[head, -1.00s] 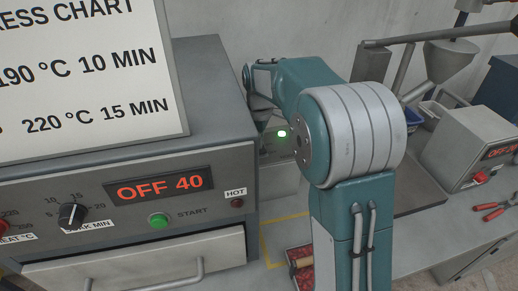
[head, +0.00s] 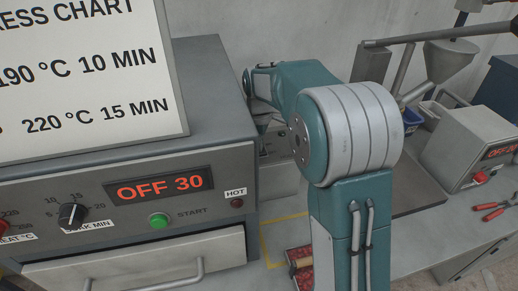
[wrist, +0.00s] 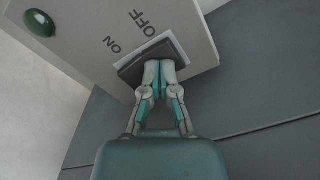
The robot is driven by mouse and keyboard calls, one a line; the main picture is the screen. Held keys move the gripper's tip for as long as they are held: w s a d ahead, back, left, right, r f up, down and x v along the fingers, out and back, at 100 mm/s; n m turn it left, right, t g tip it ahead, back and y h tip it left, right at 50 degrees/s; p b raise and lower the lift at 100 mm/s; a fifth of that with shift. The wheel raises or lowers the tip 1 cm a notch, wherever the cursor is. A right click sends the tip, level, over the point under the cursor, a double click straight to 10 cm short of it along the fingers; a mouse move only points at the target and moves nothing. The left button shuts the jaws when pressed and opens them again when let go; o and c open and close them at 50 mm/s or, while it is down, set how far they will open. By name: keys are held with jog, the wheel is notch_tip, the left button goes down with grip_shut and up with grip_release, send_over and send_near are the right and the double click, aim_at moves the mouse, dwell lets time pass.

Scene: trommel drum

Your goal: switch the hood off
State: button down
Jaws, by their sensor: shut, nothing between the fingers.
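The hood switch box (wrist: 90,35) is a pale grey box with ON and OFF lettering, a dark rocker switch (wrist: 128,72) and a round dark green lamp (wrist: 40,22) that looks unlit. My gripper (wrist: 158,66) is shut and empty, its fingertips at the rocker on the side by the OFF lettering. They appear to touch it and cover part of it, so its tilt is hard to tell. In the head view the box (head: 272,147) shows partly behind my arm, and my gripper is hidden there.
At right are a machine with a red button (head: 480,177), red-handled pliers (head: 490,211) and a metal funnel (head: 450,60). A red item (head: 298,262) lies on the bench.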

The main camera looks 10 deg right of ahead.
jog(key=shift+r, duration=3.55)
jog(key=shift+s, duration=0.1)
jog(key=s+r+m+t, duration=0.1)
jog(key=s+m+t, duration=0.4)
jog(key=s, duration=2.4)
jog(key=m, duration=0.7)
jog(key=shift+r+t, duration=0.15)
jog(key=shift+t, duration=0.15)
